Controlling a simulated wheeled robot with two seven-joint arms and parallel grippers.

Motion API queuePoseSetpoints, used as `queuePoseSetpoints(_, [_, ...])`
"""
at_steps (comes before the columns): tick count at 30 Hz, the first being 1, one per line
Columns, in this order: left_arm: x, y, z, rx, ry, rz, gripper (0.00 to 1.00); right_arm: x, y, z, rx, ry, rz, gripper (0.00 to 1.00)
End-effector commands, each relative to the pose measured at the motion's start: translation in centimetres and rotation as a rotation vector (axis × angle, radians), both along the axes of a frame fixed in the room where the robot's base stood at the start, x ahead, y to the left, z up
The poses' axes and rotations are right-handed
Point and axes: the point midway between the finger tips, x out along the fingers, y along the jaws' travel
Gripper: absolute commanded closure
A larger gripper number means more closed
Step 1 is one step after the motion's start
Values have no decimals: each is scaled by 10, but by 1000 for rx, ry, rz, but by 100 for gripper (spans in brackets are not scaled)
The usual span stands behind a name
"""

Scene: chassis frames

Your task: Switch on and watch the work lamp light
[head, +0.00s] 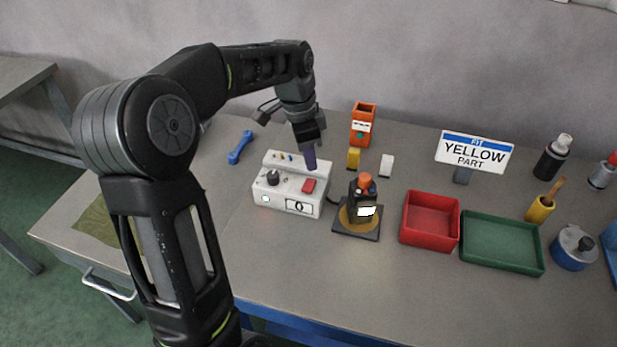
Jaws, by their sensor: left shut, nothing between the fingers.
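A white control box (285,207) stands on the bench with a black knob (273,178), a red switch (309,186) and a small pale round spot on its front. A dark unit with an orange top (365,181) stands on a dark square base right of the box. A bright white patch (367,211) shows on its front; I cannot tell whether this unit is the work lamp. My left gripper (311,165) points down over the box's back right part, just behind the red switch. My right gripper is not in view.
A red tray (404,240) and a green tray (500,268) lie to the right. Behind are an orange holder (362,126), a yellow block (353,158), a white block (387,165) and a "FIT YELLOW PART" sign (474,151). A blue wrench (240,147) lies left. The front bench is clear.

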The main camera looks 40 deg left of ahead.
Motion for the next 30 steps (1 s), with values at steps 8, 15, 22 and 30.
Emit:
queuePoseSetpoints(8, [0, 0, 27, 0, 0, 0, 100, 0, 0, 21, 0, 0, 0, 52])
queuePoseSetpoints(15, [0, 0, 29, 0, 0, 0, 100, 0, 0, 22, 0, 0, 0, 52])
queuePoseSetpoints(22, [0, 0, 28, 0, 0, 0, 100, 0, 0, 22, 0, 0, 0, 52])
queuePoseSetpoints(30, [0, 0, 28, 0, 0, 0, 100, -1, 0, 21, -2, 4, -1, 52])
